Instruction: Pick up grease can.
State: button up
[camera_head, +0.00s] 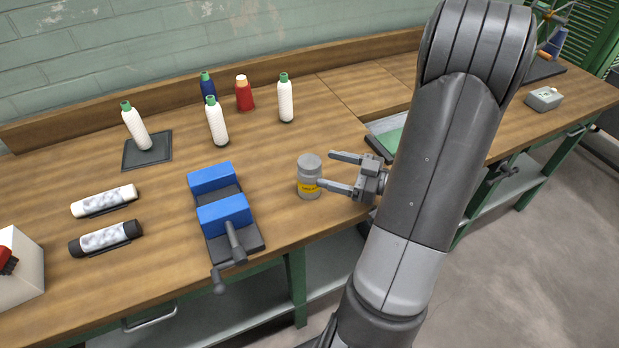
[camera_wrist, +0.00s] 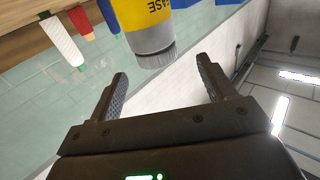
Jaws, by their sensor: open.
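The grease can (camera_head: 309,178) is a small grey cylinder with a yellow label band, standing upright on the workbench near its front edge. In the wrist view the can (camera_wrist: 151,40) shows large, with its grey ribbed lid toward my gripper and part of the word "GREASE" on its yellow label. My gripper (camera_head: 328,170) is open at the right of the can, fingers pointing left at it. In the wrist view my fingers (camera_wrist: 165,80) are spread wide, with the can ahead of the gap between them. Nothing is held.
A blue vise (camera_head: 224,213) stands left of the can. A tray with a green inside (camera_head: 389,142) lies behind my gripper. The bench (camera_head: 275,160) is bare just behind the can.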

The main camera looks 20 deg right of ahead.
aim_at(302, 159)
jog(key=x, duration=0.8)
jog(key=shift+w, duration=0.2)
grip_shut()
dwell(0.6)
